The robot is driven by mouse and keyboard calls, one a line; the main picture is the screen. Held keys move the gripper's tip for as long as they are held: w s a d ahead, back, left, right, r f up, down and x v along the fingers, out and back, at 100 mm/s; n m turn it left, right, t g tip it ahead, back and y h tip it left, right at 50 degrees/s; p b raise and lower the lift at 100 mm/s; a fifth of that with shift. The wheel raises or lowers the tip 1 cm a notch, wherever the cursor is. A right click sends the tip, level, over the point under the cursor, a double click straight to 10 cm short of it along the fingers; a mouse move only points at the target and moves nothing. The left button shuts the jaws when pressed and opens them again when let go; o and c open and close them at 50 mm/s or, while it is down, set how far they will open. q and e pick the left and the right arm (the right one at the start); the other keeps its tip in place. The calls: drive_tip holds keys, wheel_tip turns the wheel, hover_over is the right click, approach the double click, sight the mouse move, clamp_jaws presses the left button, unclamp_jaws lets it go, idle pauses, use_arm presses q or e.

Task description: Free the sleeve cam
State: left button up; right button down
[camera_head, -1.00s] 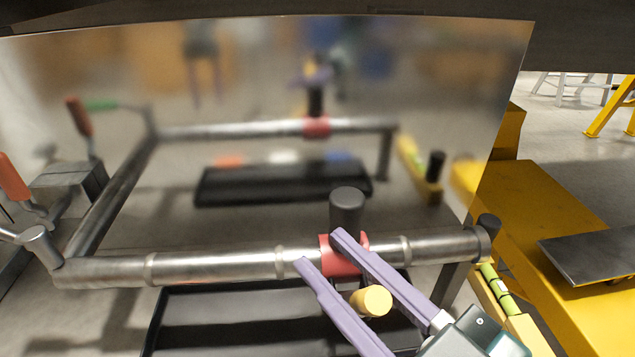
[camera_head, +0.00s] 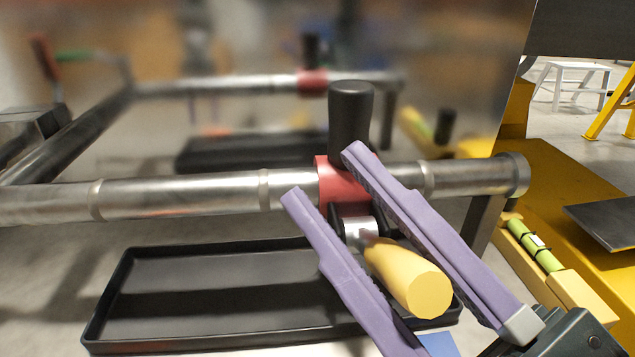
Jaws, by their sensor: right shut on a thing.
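A red sleeve (camera_head: 335,180) sits around the steel rail, with a black upright cylinder (camera_head: 350,120) on top. Below it is a short silver and black joint (camera_head: 357,228) with a yellow handle (camera_head: 410,277) pointing towards me and down to the right. My right gripper (camera_head: 322,172) has long purple fingers, one on each side of the joint and handle. It is shut on the yellow handle; exact contact is hard to see. The fingertips reach up to the red sleeve. My left gripper is not in view.
The steel rail (camera_head: 180,194) crosses the view before the polished tank wall (camera_head: 440,50), which mirrors it. A black tray (camera_head: 115,290) lies below. A yellow structure (camera_head: 545,185) and a box with a green tube (camera_head: 535,248) stand right.

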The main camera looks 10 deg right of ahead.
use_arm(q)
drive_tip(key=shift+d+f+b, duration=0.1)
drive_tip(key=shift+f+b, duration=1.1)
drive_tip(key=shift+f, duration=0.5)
use_arm(e)
drive_tip(key=shift+s+f+n+t+y, duration=0.3)
drive_tip(key=shift+s+f+n+y, duration=0.1)
drive_tip(key=shift+n+y, duration=0.3)
drive_tip(key=c, duration=0.6)
unclamp_jaws()
use_arm(q)
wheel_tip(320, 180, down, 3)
drive_tip(key=b, duration=0.2)
drive_tip(key=shift+b, duration=0.4)
use_arm(e)
drive_tip(key=v, duration=1)
drive_tip(key=shift+c, duration=0.5)
